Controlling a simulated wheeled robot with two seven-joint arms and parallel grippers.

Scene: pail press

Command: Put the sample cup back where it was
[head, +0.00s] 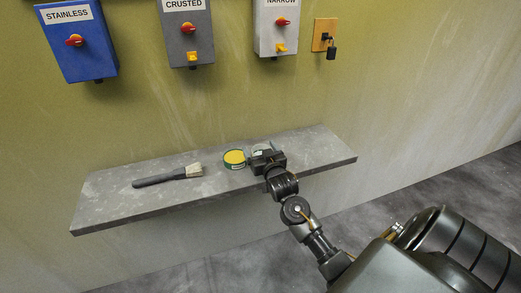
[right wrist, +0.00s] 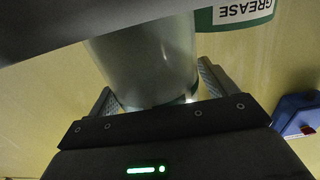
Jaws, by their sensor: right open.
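My right gripper (head: 262,158) is at the front of the cup, low over the shelf. In the right wrist view, which looks upside down, the cup (right wrist: 150,62) is between the two open fingers (right wrist: 157,88), one on each side. I cannot tell whether a finger touches it. My left gripper is not in view.
A green grease tin with a yellow top (head: 234,158) stands close left of the cup; its label (right wrist: 240,12) shows in the wrist view. A brush (head: 168,177) lies further left. The shelf's right end is clear. Switch boxes (head: 186,45) hang above.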

